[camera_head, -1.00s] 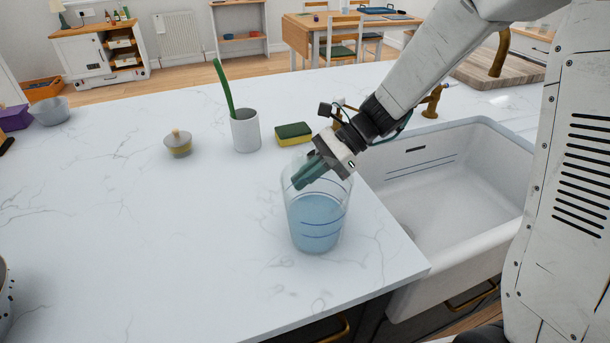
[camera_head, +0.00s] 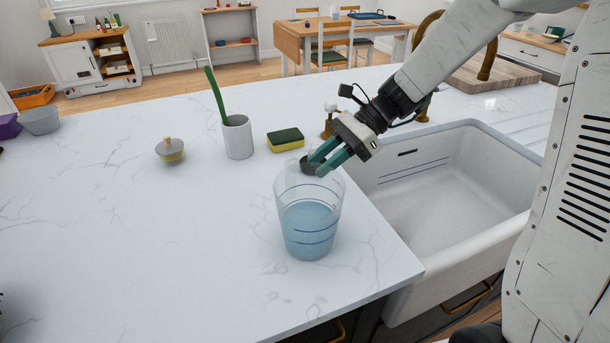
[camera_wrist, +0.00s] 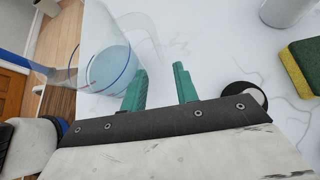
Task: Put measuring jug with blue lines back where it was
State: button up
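The measuring jug with blue lines (camera_head: 309,222) stands upright on the white counter near its front right corner, beside the sink. It is clear and holds bluish liquid. In the wrist view the jug (camera_wrist: 108,68) is at the upper left, outside the fingers. My gripper (camera_head: 322,163) is above and behind the jug's rim in the head view, with its green fingers apart.
A small dark round object (camera_wrist: 245,96) lies beside my right finger. A yellow-green sponge (camera_head: 286,140), a white cup (camera_head: 237,137) with a green stem and a lidded pot (camera_head: 170,151) stand behind. The sink (camera_head: 440,190) is at right.

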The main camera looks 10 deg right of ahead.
jog(key=v, duration=0.5)
jog(key=s+d+r+n+t+h, duration=0.1)
jog(key=s+d+n+h, duration=0.2)
jog(key=s+n, duration=0.2)
jog(key=s+d+r+n+t+h, duration=0.1)
jog(key=s+n+h, duration=0.3)
jog(key=s, duration=0.7)
jog(key=s+d+r+n+t+h, duration=0.1)
jog(key=s+d+r+n+h, duration=0.1)
jog(key=s+n, duration=0.5)
jog(key=shift+s+d+h, duration=0.55)
jog(key=shift+d+h, duration=0.35)
jog(key=shift+d, duration=0.4)
